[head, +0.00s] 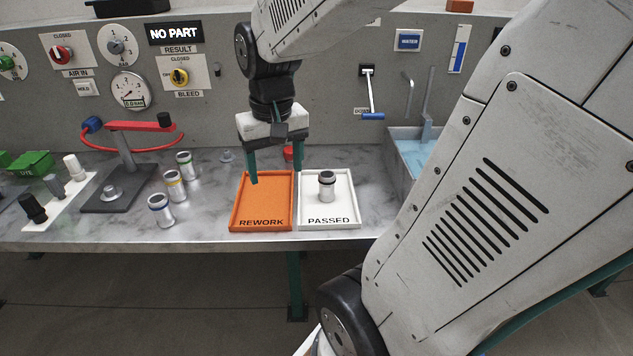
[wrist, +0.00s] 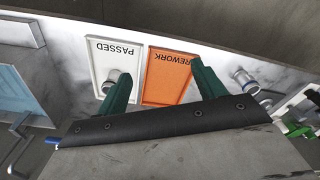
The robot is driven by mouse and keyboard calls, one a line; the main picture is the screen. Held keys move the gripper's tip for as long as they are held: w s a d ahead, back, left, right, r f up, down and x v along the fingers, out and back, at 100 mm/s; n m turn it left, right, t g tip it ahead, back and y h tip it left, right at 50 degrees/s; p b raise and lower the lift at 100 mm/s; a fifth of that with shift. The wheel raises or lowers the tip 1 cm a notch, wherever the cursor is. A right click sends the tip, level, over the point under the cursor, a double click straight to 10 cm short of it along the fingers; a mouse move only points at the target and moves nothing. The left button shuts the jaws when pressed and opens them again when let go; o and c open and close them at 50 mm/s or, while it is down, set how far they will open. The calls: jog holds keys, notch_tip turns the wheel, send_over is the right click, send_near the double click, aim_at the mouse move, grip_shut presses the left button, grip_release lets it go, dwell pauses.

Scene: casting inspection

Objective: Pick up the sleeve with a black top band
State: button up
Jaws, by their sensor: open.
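The sleeve with a black top band (head: 327,187) stands upright in the white PASSED tray (head: 345,222), a silver cylinder with a dark ring at its top. In the wrist view the sleeve (wrist: 110,79) is partly hidden behind one green finger. My gripper (head: 276,178) is open and empty, above the back of the orange REWORK tray (head: 238,215), to the left of the sleeve and apart from it. Its two green fingers (wrist: 160,90) also show in the wrist view, spread wide.
Silver sleeves with blue (head: 160,211), yellow (head: 175,187) and green (head: 186,165) bands stand left of the trays. A dark fixture with a red lever (head: 137,126) stands farther left. A sink (head: 415,150) is at the right. The panel above reads NO PART (head: 174,33).

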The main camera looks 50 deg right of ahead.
jog(key=w+d+f+m, duration=0.3)
jog(key=d+f, duration=0.1)
jog(key=d, duration=0.5)
jog(key=m, duration=0.3)
send_over(327, 185)
jog(key=d, duration=0.1)
jog(key=shift+g, duration=0.4)
jog(key=f, duration=0.6)
jog(key=shift+w+d+f, duration=0.2)
jog(key=shift+w, duration=0.2)
jog(key=f, duration=0.8)
jog(key=shift+w+d, duration=0.25)
jog(key=shift+w, duration=0.1)
jog(key=c, duration=1.3)
